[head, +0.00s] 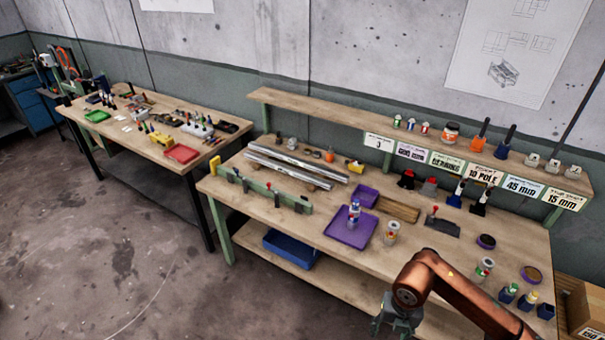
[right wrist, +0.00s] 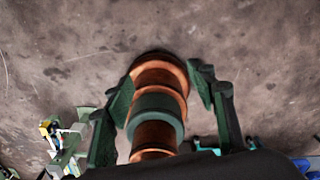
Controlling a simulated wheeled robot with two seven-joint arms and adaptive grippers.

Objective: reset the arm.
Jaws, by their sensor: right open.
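My right arm comes in at the lower right of the head view, copper-coloured, bent at a joint above the front right edge of the workbench. My right gripper (head: 392,329) hangs near the bottom edge of the head view, in front of the bench, and is partly cut off. In the right wrist view its dark green fingers (right wrist: 163,76) are spread apart. They hold no bench item, and bare floor shows beyond them. My left arm and gripper are not in the head view.
The workbench (head: 275,217) carries a purple tray (head: 341,232), several small cans, tools and metal rails. A shelf (head: 330,118) runs along its back. A blue bin (head: 291,249) sits on the lower shelf. A second table (head: 130,140) stands left. Open floor (head: 110,260) lies at the front left.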

